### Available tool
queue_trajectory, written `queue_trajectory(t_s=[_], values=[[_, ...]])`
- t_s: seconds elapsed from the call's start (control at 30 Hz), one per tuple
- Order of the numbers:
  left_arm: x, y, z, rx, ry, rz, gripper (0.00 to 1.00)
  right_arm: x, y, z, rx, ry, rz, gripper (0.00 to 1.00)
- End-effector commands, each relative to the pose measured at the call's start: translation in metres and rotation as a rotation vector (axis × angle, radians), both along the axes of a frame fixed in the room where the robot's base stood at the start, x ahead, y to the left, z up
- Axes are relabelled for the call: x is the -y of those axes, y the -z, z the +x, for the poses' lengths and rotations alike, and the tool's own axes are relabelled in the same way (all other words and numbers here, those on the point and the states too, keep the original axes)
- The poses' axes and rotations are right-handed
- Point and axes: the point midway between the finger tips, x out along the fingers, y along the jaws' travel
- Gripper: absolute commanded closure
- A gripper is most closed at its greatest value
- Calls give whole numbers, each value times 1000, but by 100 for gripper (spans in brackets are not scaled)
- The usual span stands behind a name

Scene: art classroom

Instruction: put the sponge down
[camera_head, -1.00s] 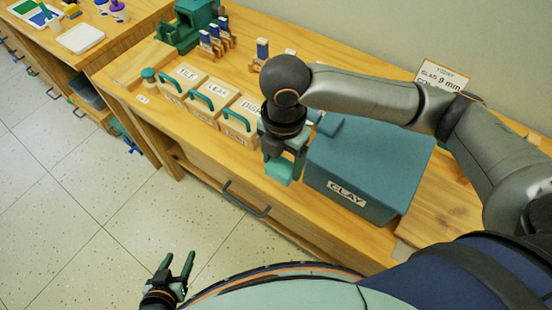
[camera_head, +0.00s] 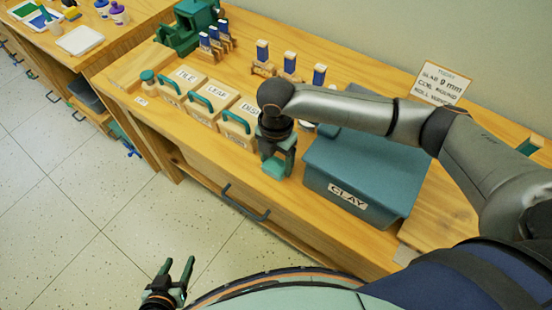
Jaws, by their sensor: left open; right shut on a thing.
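My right gripper (camera_head: 280,163) is shut on the sponge (camera_head: 275,168), a small teal block. It points down over the front part of the wooden bench (camera_head: 228,168), between the box marked DISK and the teal CLAY bin. The sponge is partly hidden by the fingers, and I cannot tell whether it touches the bench top. My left gripper (camera_head: 178,272) is open and empty, low over the floor in front of the bench.
The lidded CLAY bin (camera_head: 365,170) stands close right of my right gripper. The handled DISK box (camera_head: 240,122) is close on the left, with more boxes beyond. Blue-topped tools (camera_head: 290,63) and a sign (camera_head: 443,86) stand behind. A narrow bare strip runs along the front edge.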

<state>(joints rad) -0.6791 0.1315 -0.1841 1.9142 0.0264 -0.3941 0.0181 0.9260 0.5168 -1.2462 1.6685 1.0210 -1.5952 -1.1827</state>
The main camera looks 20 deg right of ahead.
Motion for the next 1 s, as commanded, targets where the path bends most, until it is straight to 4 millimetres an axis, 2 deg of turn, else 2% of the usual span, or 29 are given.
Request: queue_trajectory(t_s=[0.17,0.2,0.43,0.77,0.87,1.0], values=[[0,0,0,0,0,0,43,0,2,0,0,0,0,79],[0,0,0,0,0,0,43,0,3,0,0,0,0,26],[0,0,0,0,0,0,43,0,3,0,0,0,0,0],[0,0,0,0,0,0,43,0,-4,0,1,0,0,0],[0,-2,0,0,0,0,43,0,-18,1,5,0,2,0],[0,-5,0,0,0,0,43,0,-48,2,6,1,2,0]])
